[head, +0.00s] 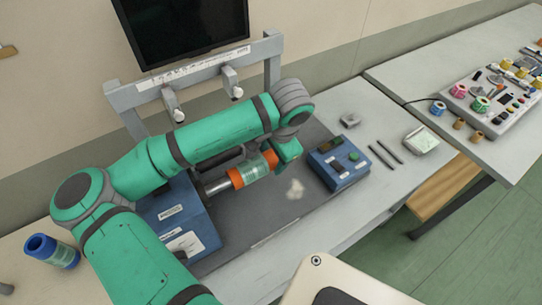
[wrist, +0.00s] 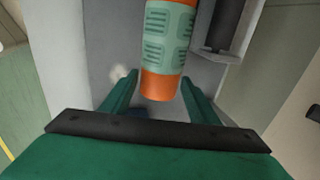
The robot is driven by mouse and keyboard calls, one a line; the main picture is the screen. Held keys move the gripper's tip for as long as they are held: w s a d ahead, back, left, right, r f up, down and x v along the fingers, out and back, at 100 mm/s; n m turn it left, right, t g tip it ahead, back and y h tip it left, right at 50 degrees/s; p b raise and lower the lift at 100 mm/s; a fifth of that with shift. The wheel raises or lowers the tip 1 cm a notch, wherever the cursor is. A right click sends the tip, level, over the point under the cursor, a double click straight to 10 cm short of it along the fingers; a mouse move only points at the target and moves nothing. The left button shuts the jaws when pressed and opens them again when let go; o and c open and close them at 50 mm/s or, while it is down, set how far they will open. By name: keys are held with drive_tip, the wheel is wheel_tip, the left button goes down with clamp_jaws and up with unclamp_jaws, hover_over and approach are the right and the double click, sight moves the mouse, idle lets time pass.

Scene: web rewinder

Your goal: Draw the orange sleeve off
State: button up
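The orange sleeve (head: 236,178) sits on a bare metal shaft (head: 216,187) that sticks out of a blue machine block (head: 180,222). A pale green printed band wraps its middle. My gripper (head: 284,152) is at the sleeve's free right end, partly covering it. In the wrist view the sleeve (wrist: 160,84) comes down from the top edge, and its orange end lies between the fingertips of my gripper (wrist: 157,80). The fingers stand apart, one on each side. A narrow gap seems to show at the left finger; contact at the right is hard to tell.
A blue control box (head: 338,163) stands just right of my gripper. A grey frame (head: 195,68) rises behind the shaft. Two dark rods (head: 383,156) and a pale green pad (head: 421,140) lie right. The mat's front is clear.

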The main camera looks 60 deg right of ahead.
drive_tip(key=shift+o, duration=1.3)
drive_tip(key=shift+w, duration=0.1)
drive_tip(key=shift+s+d, duration=0.15)
drive_tip(key=shift+s, duration=0.15)
drive_tip(key=shift+r, duration=0.2)
drive_tip(key=v, duration=1)
drive_tip(key=shift+s+r, duration=0.2)
drive_tip(key=shift+w, duration=0.15)
